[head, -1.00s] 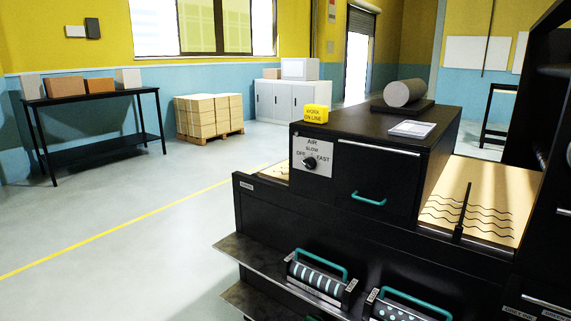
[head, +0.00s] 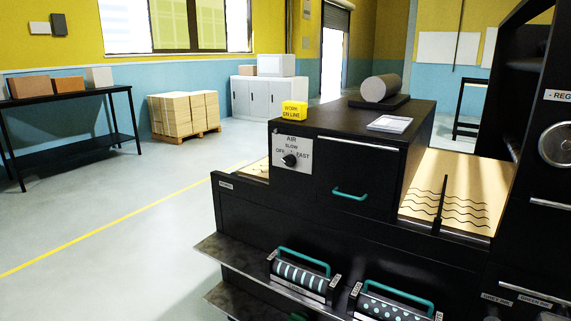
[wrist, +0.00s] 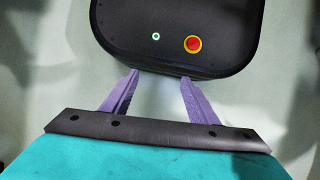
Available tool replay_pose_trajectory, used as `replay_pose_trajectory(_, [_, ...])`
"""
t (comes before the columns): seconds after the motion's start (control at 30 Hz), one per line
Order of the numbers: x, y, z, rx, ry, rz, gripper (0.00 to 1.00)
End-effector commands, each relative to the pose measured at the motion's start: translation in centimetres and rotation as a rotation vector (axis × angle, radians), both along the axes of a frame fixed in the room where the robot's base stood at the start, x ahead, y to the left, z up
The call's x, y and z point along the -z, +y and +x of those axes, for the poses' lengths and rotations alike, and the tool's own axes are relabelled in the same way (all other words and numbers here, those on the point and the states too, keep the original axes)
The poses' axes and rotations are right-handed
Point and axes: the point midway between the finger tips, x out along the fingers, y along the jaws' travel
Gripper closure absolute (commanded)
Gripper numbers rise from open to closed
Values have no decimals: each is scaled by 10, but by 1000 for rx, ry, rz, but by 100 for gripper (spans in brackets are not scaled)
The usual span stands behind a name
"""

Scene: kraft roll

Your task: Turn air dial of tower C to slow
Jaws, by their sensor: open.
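The air dial (head: 290,160) is a black knob on a white plate marked AIR, with OFF, SLOW and FAST around it. It sits on the front left of a black cabinet (head: 340,150) in the head view. The knob is too small for me to tell its setting surely. No letter for the tower is readable on the plate. My gripper (wrist: 157,85) shows only in the wrist view, its two purple fingers apart with nothing between them. It is over my own black base, away from the dial, which is not in the wrist view.
A yellow WORK ON LINE block (head: 294,110) and a grey roll (head: 381,88) sit on the cabinet. A teal handle (head: 350,195) is right of the dial. Patterned rollers (head: 303,274) stick out below on a shelf (head: 235,250). The floor at left (head: 110,270) is clear.

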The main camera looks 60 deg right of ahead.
Motion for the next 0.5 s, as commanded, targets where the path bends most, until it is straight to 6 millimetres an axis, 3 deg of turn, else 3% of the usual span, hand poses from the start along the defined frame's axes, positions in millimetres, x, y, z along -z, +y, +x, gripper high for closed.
replay_pose_trajectory(0.27, [-45, -68, 75, -178, -125, -88, 46])
replay_pose_trajectory(0.5, [-105, -143, 138, -354, -206, -212, 46])
